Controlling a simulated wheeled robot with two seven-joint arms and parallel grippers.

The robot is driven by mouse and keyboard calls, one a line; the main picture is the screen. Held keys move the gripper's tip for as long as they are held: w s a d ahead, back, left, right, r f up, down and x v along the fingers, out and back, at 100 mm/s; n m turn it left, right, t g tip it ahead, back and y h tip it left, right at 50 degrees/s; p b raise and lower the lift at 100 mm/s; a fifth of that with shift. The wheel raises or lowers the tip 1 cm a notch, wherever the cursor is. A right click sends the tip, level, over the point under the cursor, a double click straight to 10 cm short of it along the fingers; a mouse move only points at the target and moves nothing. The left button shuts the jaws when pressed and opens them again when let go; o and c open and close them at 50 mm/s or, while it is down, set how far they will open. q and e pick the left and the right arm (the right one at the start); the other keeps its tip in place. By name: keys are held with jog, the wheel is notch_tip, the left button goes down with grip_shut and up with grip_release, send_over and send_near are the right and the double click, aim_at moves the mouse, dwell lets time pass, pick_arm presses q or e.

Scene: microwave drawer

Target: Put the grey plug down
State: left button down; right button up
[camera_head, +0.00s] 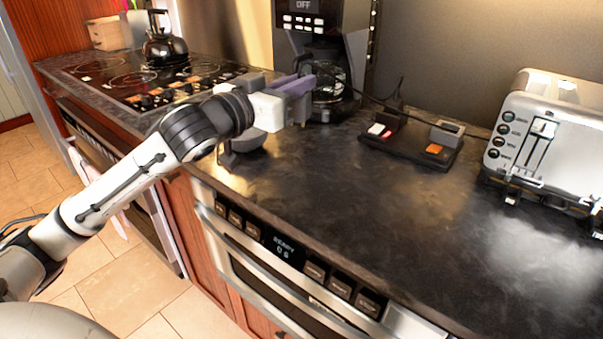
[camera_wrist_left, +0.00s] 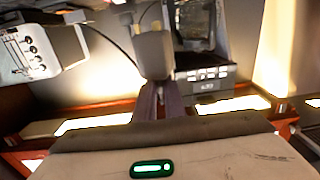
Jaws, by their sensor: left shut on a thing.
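My left gripper (camera_head: 299,88) is held above the counter in front of the coffee maker, with its purple fingers pointing right. In the left wrist view the gripper (camera_wrist_left: 153,92) is shut on the grey plug (camera_wrist_left: 154,56), a rounded block with brass-coloured prongs at its far end. In the head view the plug is mostly hidden by the fingers and cannot be made out clearly. A thin dark cord runs from near the fingers toward the power strip. My right gripper is in neither view.
A black power strip (camera_head: 407,152) with a grey block (camera_head: 447,132) and lit switches lies on the dark counter (camera_head: 330,200). The coffee maker (camera_head: 322,40) stands behind the gripper and a chrome toaster (camera_head: 550,135) at right. A kettle (camera_head: 165,48) sits on the stove. The front middle counter is clear.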

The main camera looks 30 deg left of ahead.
aim_at(298, 114)
pick_arm(q)
jog(key=shift+s+d+n+y+b, duration=0.1)
jog(key=shift+n+y+b, duration=0.2)
jog(key=shift+y+b, duration=0.15)
notch_tip(298, 114, down, 6)
jog(key=shift+f+b, duration=0.1)
jog(key=shift+b, duration=0.55)
jog(key=shift+f+b, duration=0.45)
jog(key=shift+f, duration=1.45)
jog(key=c, duration=2.3)
grip_release()
jog(key=shift+f, duration=0.15)
jog(key=o, duration=0.5)
jog(key=shift+c, duration=0.2)
